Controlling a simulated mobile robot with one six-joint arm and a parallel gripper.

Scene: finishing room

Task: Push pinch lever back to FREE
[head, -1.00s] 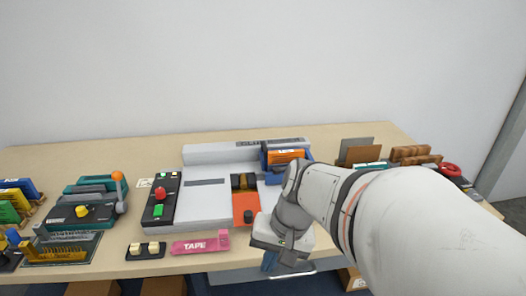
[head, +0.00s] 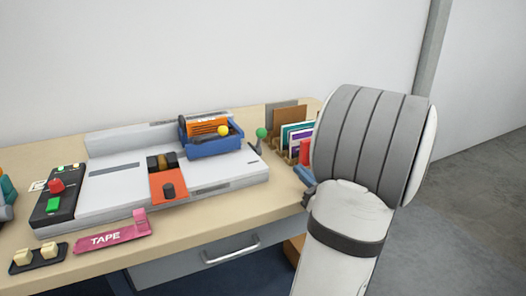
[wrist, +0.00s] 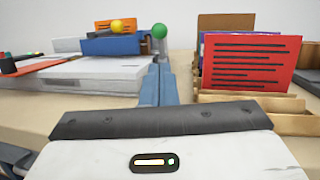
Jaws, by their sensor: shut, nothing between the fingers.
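A grey-white machine (head: 115,185) lies on the table. At its right end a lever with a green ball knob (head: 261,133) stands up on a dark stem. No lettering such as FREE is readable, so I cannot tell which knob is the pinch lever. My gripper (wrist: 158,68) has its blue fingers shut and empty. In the wrist view the green knob (wrist: 159,31) appears just above the fingertips; contact cannot be told. In the head view my arm hides most of the gripper.
The blue tray (head: 216,149) holds orange-labelled packs. A rack of coloured cards stands right of the fingers, with a red card (wrist: 250,65) nearest. A control box (head: 58,200), pink TAPE piece (head: 110,236) and switch block (head: 38,257) lie at left.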

